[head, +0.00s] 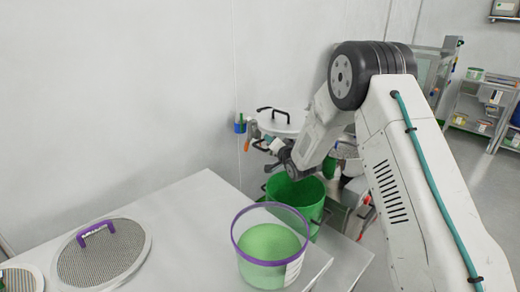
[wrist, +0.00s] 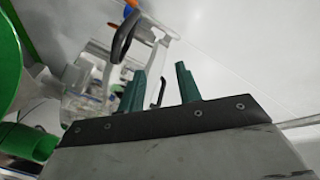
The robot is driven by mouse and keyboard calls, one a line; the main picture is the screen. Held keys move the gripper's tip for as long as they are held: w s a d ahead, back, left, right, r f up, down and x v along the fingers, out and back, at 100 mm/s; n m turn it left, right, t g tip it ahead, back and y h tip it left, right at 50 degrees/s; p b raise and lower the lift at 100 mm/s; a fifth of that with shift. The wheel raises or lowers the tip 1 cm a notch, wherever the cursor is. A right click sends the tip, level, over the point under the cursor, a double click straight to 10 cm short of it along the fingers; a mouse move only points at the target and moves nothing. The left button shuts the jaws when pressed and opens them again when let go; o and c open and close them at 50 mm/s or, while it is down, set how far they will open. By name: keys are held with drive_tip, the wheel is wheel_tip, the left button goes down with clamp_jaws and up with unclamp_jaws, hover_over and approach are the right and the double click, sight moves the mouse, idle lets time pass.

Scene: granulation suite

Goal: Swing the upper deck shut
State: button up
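What looks like the upper deck (head: 282,125), a pale round piece with a black bar handle (head: 273,109) on top, stands against the wall beyond the table in the head view. My gripper (head: 268,147) is just below and in front of it, partly hidden by my own wrist.
A green bucket (head: 296,199) stands below my gripper; green also fills the wrist view's left edge. A steel table (head: 180,220) at the front holds a clear purple-rimmed tub (head: 270,245) of green powder and a mesh sieve (head: 103,252). Shelves (head: 478,105) stand far right.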

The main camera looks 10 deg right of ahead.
sight(259, 148)
wheel_tip(259, 148, down, 8)
drive_tip(key=a+m+t+y, duration=0.1)
drive_tip(key=a+t+y, duration=0.1)
drive_tip(key=shift+t, duration=0.3)
drive_tip(key=x, duration=0.8)
drive_tip(key=shift+w+d+f, duration=0.15)
drive_tip(key=shift+w+d, duration=0.1)
drive_tip(key=shift+w, duration=0.05)
clamp_jaws()
